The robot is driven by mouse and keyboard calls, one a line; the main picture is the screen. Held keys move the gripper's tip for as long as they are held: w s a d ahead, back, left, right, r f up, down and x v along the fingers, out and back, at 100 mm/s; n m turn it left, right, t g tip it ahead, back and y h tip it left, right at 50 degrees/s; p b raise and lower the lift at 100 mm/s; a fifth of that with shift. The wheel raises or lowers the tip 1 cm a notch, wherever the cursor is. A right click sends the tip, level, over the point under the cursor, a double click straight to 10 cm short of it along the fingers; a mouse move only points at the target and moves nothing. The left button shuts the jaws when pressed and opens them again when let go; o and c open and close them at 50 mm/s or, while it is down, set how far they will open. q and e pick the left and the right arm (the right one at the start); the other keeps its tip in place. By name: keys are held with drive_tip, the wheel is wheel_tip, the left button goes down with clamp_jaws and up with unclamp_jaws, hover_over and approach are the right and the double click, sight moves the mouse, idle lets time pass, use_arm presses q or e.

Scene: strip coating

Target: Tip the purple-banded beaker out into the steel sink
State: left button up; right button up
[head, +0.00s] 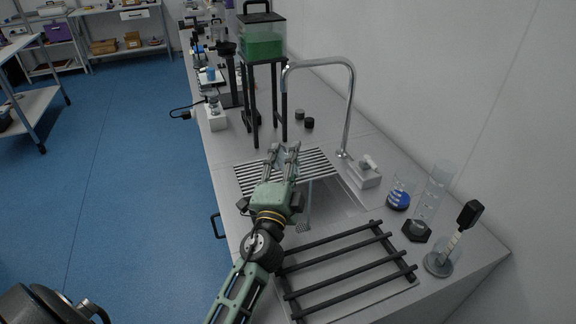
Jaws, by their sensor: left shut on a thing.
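My left gripper (284,152) reaches in from the bottom over the drainboard side of the steel sink (335,200). It is shut on a small, pale, clear vessel (281,164), mostly hidden between the fingers. I cannot make out a purple band on it, or whether it is tilted. The sink's basin lies right of and below the gripper, partly covered by my arm. My right gripper is not in view.
A tall curved faucet (352,100) rises behind the sink. A black rod rack (340,265) lies in front. A blue-marked beaker (398,197), a glass cylinder (432,195) and a black-topped tool (462,225) stand at right. A green-filled tank (262,42) stands on a black frame behind.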

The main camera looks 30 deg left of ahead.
use_arm(q)
drive_tip(key=shift+r, duration=0.15)
drive_tip(key=shift+r+m, duration=0.25)
drive_tip(key=shift+m, duration=0.15)
drive_tip(key=shift+d+r+m+t+h, duration=0.2)
drive_tip(key=shift+r+m+t+h, duration=0.25)
drive_tip(key=shift+r+m, duration=0.3)
drive_tip(key=shift+r, duration=0.25)
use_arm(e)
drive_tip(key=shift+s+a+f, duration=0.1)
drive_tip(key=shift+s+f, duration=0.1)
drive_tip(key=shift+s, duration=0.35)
